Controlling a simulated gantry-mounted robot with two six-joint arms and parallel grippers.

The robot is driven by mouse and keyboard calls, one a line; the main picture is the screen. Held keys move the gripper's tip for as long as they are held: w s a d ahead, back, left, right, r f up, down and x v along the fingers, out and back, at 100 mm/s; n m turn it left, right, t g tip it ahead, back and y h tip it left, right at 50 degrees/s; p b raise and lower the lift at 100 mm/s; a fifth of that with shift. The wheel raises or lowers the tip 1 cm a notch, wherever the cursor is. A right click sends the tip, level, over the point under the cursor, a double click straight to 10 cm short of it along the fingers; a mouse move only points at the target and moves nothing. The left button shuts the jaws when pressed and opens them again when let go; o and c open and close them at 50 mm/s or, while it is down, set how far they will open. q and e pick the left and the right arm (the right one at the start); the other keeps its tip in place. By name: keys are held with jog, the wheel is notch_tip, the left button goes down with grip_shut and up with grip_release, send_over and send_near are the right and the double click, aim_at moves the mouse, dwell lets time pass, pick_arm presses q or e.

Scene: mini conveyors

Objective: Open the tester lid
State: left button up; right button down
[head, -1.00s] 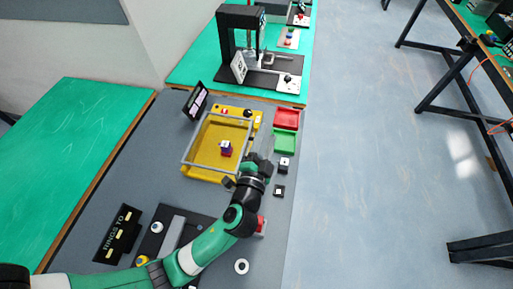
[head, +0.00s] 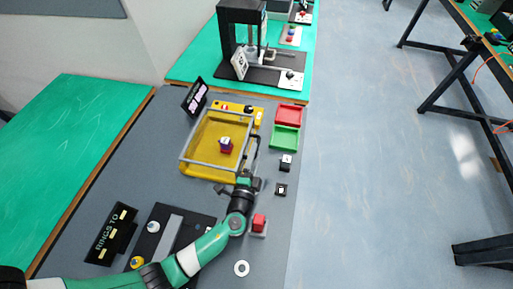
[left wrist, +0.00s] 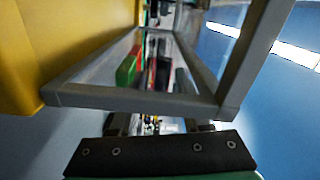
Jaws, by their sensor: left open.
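The tester is a yellow box (head: 185,171) on the grey table in the head view, with a small dark red and blue cube (head: 226,146) inside. Its lid is a clear pane in a grey frame (head: 212,164). The frame also crosses the left wrist view (left wrist: 140,103) at close range, with the yellow wall (left wrist: 60,40) at left. I cannot tell whether the lid is fully down or slightly raised. My left gripper (head: 243,180) is open at the frame's front right corner. Whether it touches the frame is unclear. My right gripper is not in view.
A red tray (head: 288,115) and a green tray (head: 286,138) stand right of the tester. A red button block (head: 259,223) and a white ring (head: 241,268) are near my left arm. A dark screen (head: 195,97) stands behind left.

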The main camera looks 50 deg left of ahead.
pick_arm(q)
jog(key=shift+x, duration=1.5)
grip_shut()
jog(key=shift+f, duration=0.1)
